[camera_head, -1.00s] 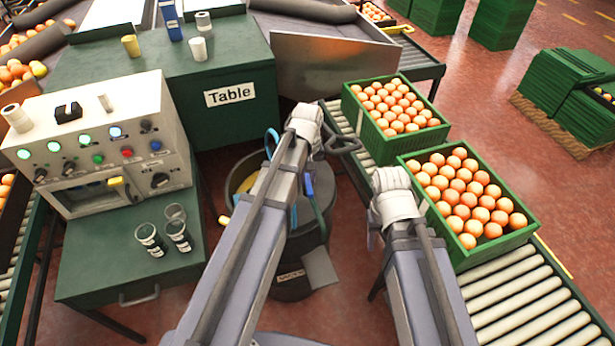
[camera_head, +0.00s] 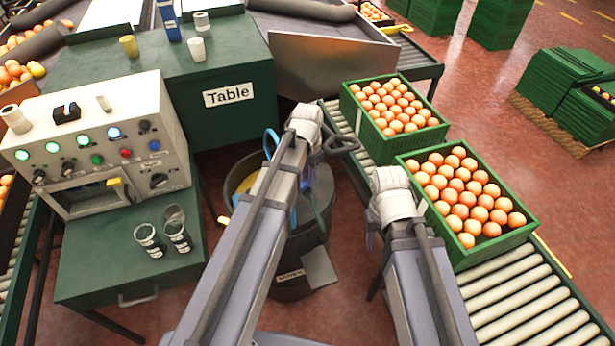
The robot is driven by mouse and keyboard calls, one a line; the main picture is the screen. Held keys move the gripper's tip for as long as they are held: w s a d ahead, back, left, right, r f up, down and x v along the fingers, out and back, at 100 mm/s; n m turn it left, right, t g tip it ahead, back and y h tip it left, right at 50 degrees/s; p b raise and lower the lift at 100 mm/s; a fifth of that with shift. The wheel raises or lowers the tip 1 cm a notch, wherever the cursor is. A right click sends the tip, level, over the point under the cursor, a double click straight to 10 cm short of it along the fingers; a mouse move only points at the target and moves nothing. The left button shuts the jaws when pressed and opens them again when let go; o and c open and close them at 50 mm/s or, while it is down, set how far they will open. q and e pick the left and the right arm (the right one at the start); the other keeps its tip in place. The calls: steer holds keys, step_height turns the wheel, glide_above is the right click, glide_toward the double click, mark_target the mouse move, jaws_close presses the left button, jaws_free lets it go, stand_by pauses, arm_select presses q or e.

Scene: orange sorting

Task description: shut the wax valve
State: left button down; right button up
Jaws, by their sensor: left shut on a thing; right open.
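A dark round drum (camera_head: 325,185) stands on the floor in the middle, partly covered by my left arm. A black curved handle (camera_head: 342,145) and a blue loop (camera_head: 270,144) show at either side of my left wrist; I cannot tell which belongs to the wax valve. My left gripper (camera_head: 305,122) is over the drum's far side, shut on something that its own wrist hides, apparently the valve. My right gripper (camera_head: 389,184) is open, right of the drum and close to the near orange crate; its fingers are mostly hidden.
Two green crates of oranges, far (camera_head: 352,112) and near (camera_head: 407,158), sit on the roller conveyor (camera_head: 520,300) at right. A control panel (camera_head: 90,120) and cups (camera_head: 149,238) stand on the green table (camera_head: 110,270) at left. Stacked green crates (camera_head: 560,80) stand at far right.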

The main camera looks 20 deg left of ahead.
arm_select(q)
steer(key=m, duration=0.5)
steer(key=shift+s+d, duration=0.1)
steer(key=shift+m, duration=0.4)
stand_by(0.3)
steer(key=c, duration=0.8)
jaws_free()
steer(key=shift+o, duration=0.2)
